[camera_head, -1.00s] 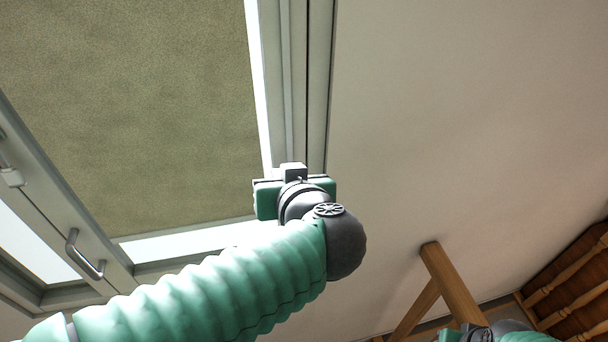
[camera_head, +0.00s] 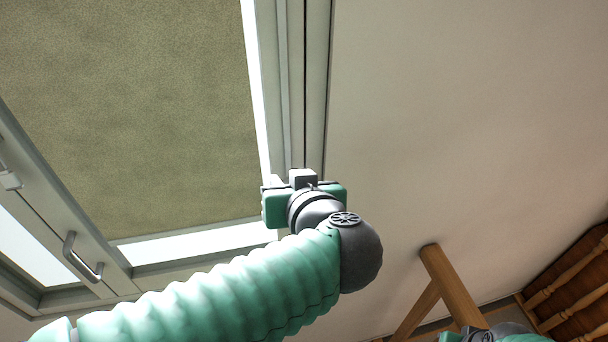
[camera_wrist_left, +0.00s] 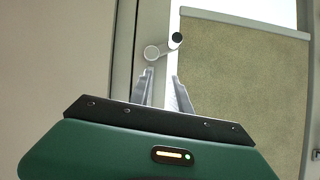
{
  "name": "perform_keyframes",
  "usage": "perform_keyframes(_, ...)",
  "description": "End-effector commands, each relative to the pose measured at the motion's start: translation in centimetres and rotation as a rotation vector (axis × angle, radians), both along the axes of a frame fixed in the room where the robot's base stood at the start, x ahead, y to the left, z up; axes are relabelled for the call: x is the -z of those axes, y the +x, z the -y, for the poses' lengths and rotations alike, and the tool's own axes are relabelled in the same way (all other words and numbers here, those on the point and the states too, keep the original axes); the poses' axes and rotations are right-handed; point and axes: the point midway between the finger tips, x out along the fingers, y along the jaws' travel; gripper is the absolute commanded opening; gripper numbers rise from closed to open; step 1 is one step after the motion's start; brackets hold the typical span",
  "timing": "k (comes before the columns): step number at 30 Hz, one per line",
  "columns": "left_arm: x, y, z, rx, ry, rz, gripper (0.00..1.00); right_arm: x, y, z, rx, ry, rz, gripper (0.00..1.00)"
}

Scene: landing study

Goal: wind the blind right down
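The blind (camera_head: 130,110) is an olive-green cloth in the roof window, and its lower edge (camera_head: 185,229) stops above a bright strip of bare glass. It also shows in the left wrist view (camera_wrist_left: 245,90). There a small crank (camera_wrist_left: 165,46), with a grey round hub and a black knob, sits on the window frame. My left gripper (camera_wrist_left: 163,74) is open, its fingertips just short of the crank, with nothing between them. In the head view my left gripper (camera_head: 303,182) is at the frame's right side, fingers and crank hidden. My right gripper (camera_head: 462,335) is partly in view at the bottom.
The pale window frame (camera_head: 310,80) runs beside the sloping white ceiling (camera_head: 450,120). A metal handle (camera_head: 82,258) is on the frame at the lower left. A wooden post with a brace (camera_head: 452,285) and a wooden railing (camera_head: 570,280) are at the lower right.

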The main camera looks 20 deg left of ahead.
Motion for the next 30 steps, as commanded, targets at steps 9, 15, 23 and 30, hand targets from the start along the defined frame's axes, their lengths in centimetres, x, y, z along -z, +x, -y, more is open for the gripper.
perform_keyframes(9,-0.4,-2.3,1.6,0.003,0.001,0.000,0.24,-3.1,0.0,0.0,0.000,0.000,0.000,0.43)
perform_keyframes(15,-0.3,-3.7,2.4,0.002,0.002,0.002,0.24,-3.9,0.0,0.0,0.000,0.000,0.000,0.43)
perform_keyframes(23,-0.1,-3.8,2.5,0.000,0.002,0.002,0.24,-3.8,0.0,0.0,0.000,0.000,0.000,0.43)
perform_keyframes(30,0.6,-3.8,2.3,0.002,0.004,-0.017,0.24,-3.6,0.0,0.0,0.000,0.000,0.000,0.43)
